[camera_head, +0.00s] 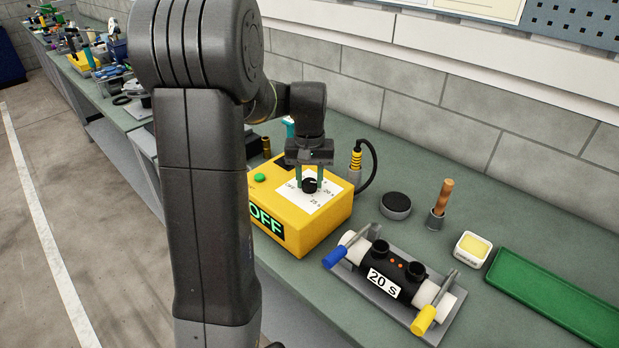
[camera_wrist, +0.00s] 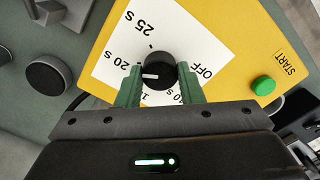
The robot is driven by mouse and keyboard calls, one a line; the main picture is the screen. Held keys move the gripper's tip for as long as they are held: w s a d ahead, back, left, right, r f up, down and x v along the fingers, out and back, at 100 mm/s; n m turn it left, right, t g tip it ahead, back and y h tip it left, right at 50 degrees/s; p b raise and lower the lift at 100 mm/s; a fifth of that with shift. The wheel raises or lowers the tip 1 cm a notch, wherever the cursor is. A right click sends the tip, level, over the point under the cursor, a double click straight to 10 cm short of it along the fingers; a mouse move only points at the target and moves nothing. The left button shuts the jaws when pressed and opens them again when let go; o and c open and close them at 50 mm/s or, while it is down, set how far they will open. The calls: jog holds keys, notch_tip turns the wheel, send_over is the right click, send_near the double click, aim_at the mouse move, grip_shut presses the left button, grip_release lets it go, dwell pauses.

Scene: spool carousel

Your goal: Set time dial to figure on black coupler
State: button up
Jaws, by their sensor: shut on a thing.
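The time dial is a black knob (camera_head: 310,186) on the white scale plate of a yellow box (camera_head: 290,215). In the wrist view the knob (camera_wrist: 160,62) has a white mark pointing left, near the 20 S side; a finger partly hides the scale there, so exact alignment is unclear. My gripper (camera_head: 311,176) is above the box, its green fingers shut on the knob from both sides; the fingers also show in the wrist view (camera_wrist: 159,82). The box's display (camera_head: 266,220) reads OFF. The black coupler (camera_head: 392,272) carries a label reading 20 S.
The coupler sits in a grey fixture with a blue-handled clamp (camera_head: 335,257) and a yellow-handled clamp (camera_head: 423,320). A green START button (camera_wrist: 263,85) is beside the scale. A black puck (camera_head: 396,204), wooden-handled tool (camera_head: 442,196), yellow sponge dish (camera_head: 473,248) and green tray (camera_head: 555,296) stand right.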

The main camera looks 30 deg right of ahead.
aim_at(309, 182)
jog(key=o, duration=1)
notch_tip(309, 182, up, 14)
jog(key=b, duration=0.1)
jog(key=shift+f, duration=0.2)
notch_tip(309, 182, down, 14)
jog(key=shift+r+p, duration=0.15)
jog(key=shift+p, duration=0.35)
jog(key=shift+r, duration=0.1)
